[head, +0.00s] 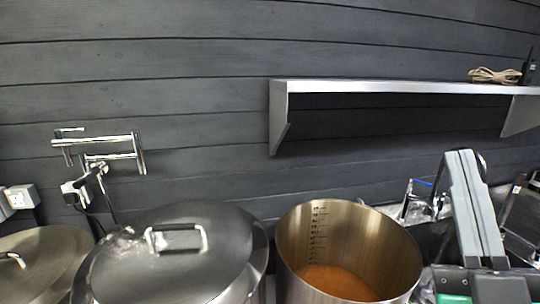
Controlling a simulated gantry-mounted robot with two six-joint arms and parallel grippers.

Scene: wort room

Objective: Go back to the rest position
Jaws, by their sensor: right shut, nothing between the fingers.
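My right gripper (462,158) is at the right of the head view, its two long grey fingers side by side, shut and empty. They point up and lean slightly left, in front of the dark wall and to the right of the open pot. My left gripper is not in view.
An open steel pot (365,235) with inner markings holds orange-brown liquid (335,281). A lidded pot (180,262) stands left of it, with another lid (40,262) at far left. A wall tap (98,140) is above. A shelf (390,87) carries a coiled cord (495,76).

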